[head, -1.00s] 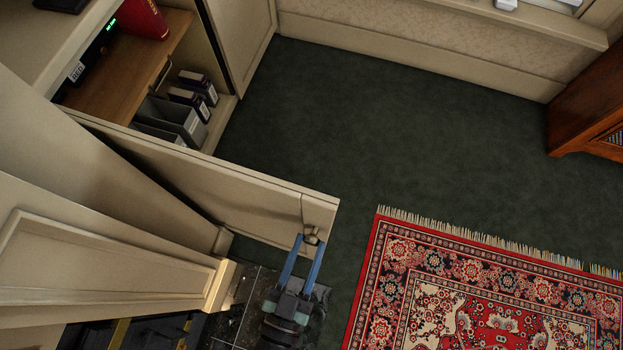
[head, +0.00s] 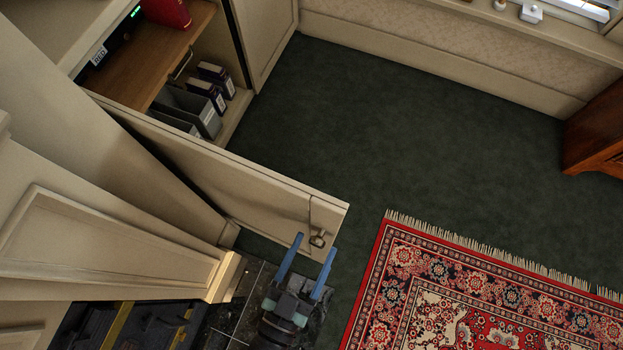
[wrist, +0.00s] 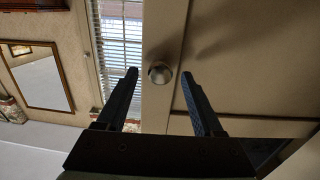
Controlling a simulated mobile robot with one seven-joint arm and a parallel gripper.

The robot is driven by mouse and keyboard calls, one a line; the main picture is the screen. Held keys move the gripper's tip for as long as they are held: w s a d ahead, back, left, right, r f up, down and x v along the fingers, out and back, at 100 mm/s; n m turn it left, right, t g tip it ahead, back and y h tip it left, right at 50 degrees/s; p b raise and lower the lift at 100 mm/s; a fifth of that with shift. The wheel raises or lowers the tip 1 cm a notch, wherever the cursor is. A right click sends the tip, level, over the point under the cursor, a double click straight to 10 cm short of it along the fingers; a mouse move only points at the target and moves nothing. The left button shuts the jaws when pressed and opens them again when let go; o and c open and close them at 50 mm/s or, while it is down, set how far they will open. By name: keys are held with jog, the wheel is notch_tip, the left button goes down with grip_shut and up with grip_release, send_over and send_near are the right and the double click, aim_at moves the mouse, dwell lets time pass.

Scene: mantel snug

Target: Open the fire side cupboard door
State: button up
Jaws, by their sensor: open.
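The cream fire side cupboard door (head: 225,178) stands swung wide open, out from the cupboard (head: 165,50) at the upper left. Its round metal knob (head: 318,239) is near the door's free edge. My gripper (head: 314,250) is open, with its blue fingers pointing at the knob. In the wrist view the knob (wrist: 160,72) shows between and just beyond the spread fingertips (wrist: 160,73), apart from both. The door face (wrist: 245,65) fills the right of that view.
A cream fireplace surround (head: 110,245) stands close at the left. Dark green carpet (head: 400,120) is clear beyond the door. A red patterned rug (head: 480,290) lies at the right.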

jog(key=b+v, duration=0.1)
jog(key=v, duration=1.2)
